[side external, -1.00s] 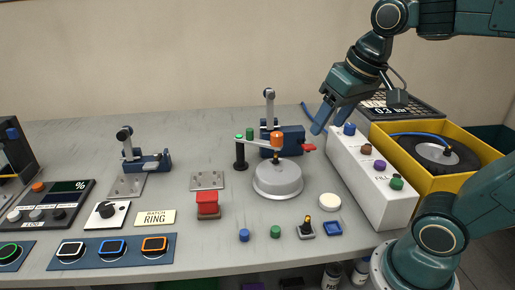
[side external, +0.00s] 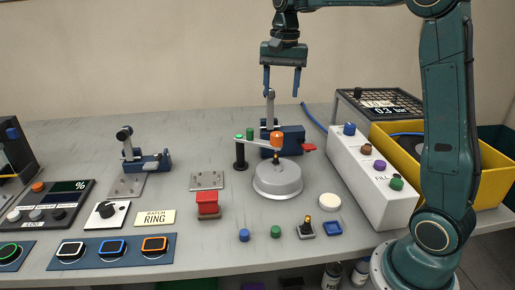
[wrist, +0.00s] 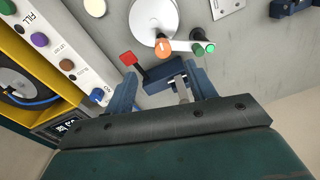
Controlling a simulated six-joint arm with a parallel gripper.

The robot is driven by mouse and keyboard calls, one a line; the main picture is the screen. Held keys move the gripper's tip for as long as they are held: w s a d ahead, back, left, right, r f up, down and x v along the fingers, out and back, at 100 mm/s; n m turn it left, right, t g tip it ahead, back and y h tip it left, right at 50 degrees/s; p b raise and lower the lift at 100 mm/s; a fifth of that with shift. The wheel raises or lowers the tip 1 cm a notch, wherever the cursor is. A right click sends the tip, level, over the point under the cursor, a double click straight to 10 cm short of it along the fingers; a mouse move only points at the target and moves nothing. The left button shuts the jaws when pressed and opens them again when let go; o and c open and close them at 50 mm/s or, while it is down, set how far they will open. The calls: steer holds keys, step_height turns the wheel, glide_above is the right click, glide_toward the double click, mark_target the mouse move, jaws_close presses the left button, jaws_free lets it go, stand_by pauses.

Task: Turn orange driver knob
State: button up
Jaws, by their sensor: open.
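The orange driver knob (side external: 277,138) sits on the end of a pale arm above a round grey base (side external: 278,180). In the wrist view the orange knob (wrist: 167,47) shows beyond my fingertips, beside the grey disc (wrist: 153,18). My gripper (side external: 282,92) points down, open and empty, above and behind the knob and clear of it. In the wrist view its two fingers (wrist: 160,88) stand apart, with the blue clamp (wrist: 165,75) and its metal lever seen between them.
A green button (side external: 250,134) is near the knob on the same arm. The red lever tip (side external: 309,147) sticks out right of the blue clamp. A white block with coloured knobs (side external: 370,185) and a yellow crate (side external: 470,193) stand right.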

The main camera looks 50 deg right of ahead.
mark_target(277, 134)
steer(key=shift+w+d+f+m+g, duration=0.15)
steer(key=shift+w+d+f+m, duration=0.2)
steer(key=shift+w+d, duration=0.2)
steer(key=shift+w+d+f+m+g, duration=0.15)
steer(key=shift+w+d+f+m, duration=0.15)
steer(key=shift+w+d, duration=0.2)
steer(key=shift+f, duration=0.15)
step_height(277, 134, down, 14)
steer(key=shift+r, duration=0.2)
steer(key=c, duration=1)
